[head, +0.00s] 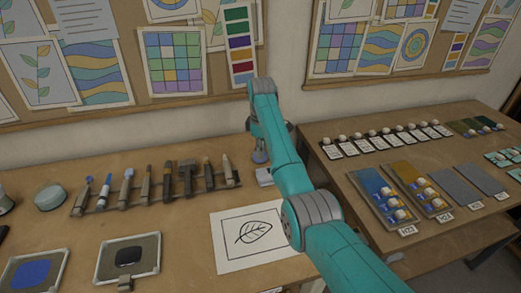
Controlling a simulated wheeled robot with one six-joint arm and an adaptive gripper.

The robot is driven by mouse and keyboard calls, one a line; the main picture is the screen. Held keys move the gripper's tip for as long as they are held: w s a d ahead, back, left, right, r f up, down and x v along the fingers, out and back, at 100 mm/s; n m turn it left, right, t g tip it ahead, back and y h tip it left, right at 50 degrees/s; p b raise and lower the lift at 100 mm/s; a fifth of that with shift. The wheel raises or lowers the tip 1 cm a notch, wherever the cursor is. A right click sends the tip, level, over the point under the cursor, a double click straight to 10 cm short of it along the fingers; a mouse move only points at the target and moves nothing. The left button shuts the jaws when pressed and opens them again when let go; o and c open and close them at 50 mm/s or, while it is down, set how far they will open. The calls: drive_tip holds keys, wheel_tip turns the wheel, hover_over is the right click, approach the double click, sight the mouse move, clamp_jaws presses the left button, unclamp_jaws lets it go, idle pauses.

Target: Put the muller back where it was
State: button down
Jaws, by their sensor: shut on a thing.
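My gripper (257,143) is at the back of the table, right of the tool rack, and is largely hidden by my arm. It is shut on a small grey-blue thing, which looks like the muller (260,157); only its rounded lower part shows, below the gripper. I cannot tell whether it touches the table. A slab with a dark paint patch (131,255) lies at the front left, and a slab with blue paint (33,272) lies left of it.
A rack with several upright tools (155,186) stands left of my gripper. A small white block (265,177) lies just in front of it. A paper with a leaf drawing (252,236) lies nearer. A round pale container (48,197) stands far left. A second table (345,165) is at the right.

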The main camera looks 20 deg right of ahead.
drive_tip(key=shift+f, duration=0.25)
idle(0.4)
drive_tip(key=c, duration=0.9)
unclamp_jaws()
